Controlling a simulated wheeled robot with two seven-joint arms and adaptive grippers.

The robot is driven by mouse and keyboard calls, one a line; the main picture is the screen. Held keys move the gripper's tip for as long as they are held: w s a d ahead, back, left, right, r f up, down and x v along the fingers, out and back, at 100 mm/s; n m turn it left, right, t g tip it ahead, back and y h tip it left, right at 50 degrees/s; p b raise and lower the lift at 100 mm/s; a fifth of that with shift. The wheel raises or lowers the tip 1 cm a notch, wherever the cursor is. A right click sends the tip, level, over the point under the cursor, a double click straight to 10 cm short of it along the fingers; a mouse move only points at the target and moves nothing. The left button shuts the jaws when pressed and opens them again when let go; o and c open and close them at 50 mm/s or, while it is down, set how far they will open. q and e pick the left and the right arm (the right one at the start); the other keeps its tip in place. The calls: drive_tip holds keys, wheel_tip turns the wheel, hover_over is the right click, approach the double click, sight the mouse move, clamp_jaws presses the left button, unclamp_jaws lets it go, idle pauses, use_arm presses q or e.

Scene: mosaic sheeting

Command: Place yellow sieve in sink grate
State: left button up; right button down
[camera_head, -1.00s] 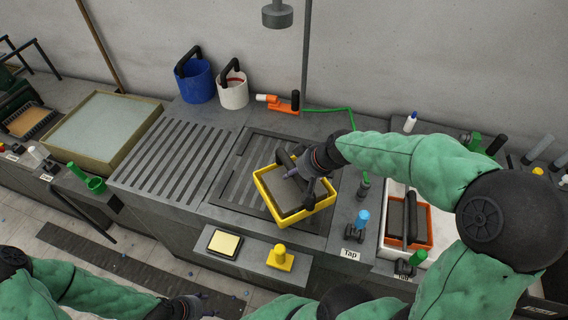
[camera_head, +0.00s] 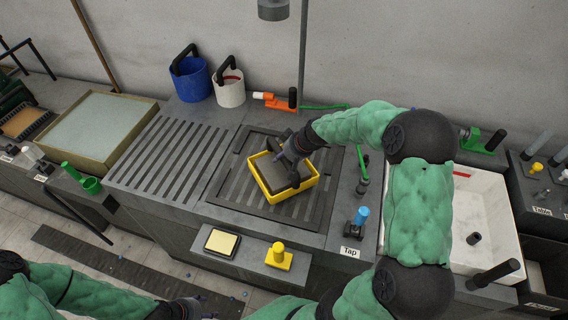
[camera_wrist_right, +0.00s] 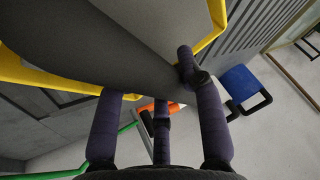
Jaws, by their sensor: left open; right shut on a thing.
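The yellow sieve (camera_head: 294,194), a rectangular tray with a grey inside, is over the recessed sink grate (camera_head: 232,186) in the head view. Its rim also shows in the right wrist view (camera_wrist_right: 60,88). My left gripper (camera_head: 205,306) is open and empty at the bottom edge, far from the sieve.
A blue bucket (camera_head: 195,80) and a white bucket (camera_head: 230,90) stand behind. An orange sprayer (camera_head: 275,101) with a green hose lies behind the grate. A white basin (camera_head: 485,215) is at right.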

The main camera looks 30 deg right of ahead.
sight(284, 173)
wheel_tip(284, 173, down, 3)
drive_tip(key=shift+w+f+b, duration=0.1)
drive_tip(key=shift+f+b, duration=0.05)
drive_tip(key=shift+b, duration=0.3)
drive_tip(key=shift+f, duration=0.1)
drive_tip(key=c, duration=0.8)
unclamp_jaws()
drive_tip(key=shift+d+r, duration=0.1)
drive_tip(key=shift+r, duration=0.4)
drive_tip(key=p+v, duration=0.2)
drive_tip(key=v, duration=0.9)
drive_tip(key=shift+s+r, duration=0.15)
drive_tip(key=shift+s, duration=0.2)
